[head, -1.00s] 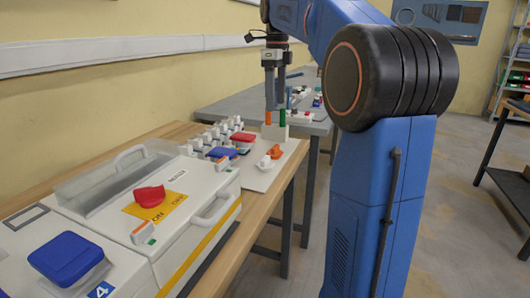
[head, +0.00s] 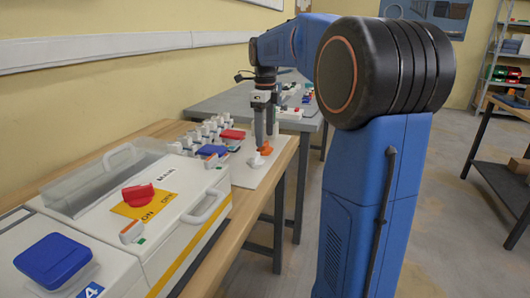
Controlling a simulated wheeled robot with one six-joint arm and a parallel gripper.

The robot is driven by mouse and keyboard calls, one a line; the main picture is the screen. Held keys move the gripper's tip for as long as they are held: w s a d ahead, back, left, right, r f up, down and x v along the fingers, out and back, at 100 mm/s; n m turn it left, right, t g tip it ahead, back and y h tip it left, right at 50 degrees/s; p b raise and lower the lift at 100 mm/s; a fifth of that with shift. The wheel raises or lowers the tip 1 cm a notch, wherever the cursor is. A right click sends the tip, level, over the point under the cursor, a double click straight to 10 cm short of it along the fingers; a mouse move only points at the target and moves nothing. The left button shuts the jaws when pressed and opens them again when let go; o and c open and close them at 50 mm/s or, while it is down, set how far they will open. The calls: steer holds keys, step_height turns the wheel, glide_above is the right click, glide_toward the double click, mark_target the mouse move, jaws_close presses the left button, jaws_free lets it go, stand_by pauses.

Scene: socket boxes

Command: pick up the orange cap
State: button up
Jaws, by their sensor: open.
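The orange cap (head: 266,150) sits on the white mat (head: 262,178) on the wooden bench, just behind and right of a white cap (head: 255,161). My gripper (head: 265,143) points straight down with its fingers apart and its tips low, at about the orange cap in the picture. No object shows held between the fingers. I cannot tell from this view whether the fingers are around the cap, touching it or only behind it.
A blue cap (head: 208,151), a red cap (head: 233,134) and a row of several white sockets (head: 203,133) stand left of the mat. A white box with a red switch (head: 138,193) is nearer. A grey table (head: 215,100) stands behind.

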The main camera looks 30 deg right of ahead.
mark_target(265, 143)
steer(key=shift+f, duration=2.25)
steer(key=c, duration=1.2)
step_height(265, 143, up, 10)
steer(key=shift+s+a, duration=0.1)
steer(key=shift+a, duration=0.05)
